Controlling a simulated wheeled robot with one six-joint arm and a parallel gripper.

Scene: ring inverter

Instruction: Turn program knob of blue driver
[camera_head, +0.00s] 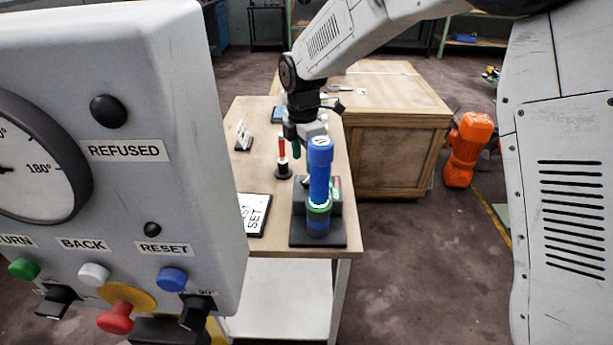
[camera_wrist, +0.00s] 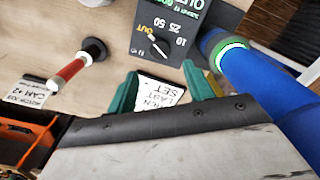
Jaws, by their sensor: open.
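The blue driver (camera_head: 319,175) stands upright on a dark base (camera_head: 331,241), with a pale ring near its lower end. In the wrist view the driver (camera_wrist: 258,85) fills the right side. Its dark panel (camera_wrist: 205,22) carries a small black program knob (camera_wrist: 158,44) with a white pointer line, amid the marks OUT, 10, 25 and 50. I cannot tell the pointer's exact mark. My gripper (camera_wrist: 160,90) is open, with green fingertips apart and nothing between them; the knob lies beyond them. In the head view my gripper (camera_head: 300,140) is just behind the driver, partly hidden.
A red-handled tool (camera_wrist: 68,72) stands in a black holder left of my gripper. A white lettered card (camera_wrist: 160,92) lies beyond the fingertips. A grey control box (camera_head: 180,195) with a dial fills the near left. A wooden crate (camera_head: 395,150) stands behind the table.

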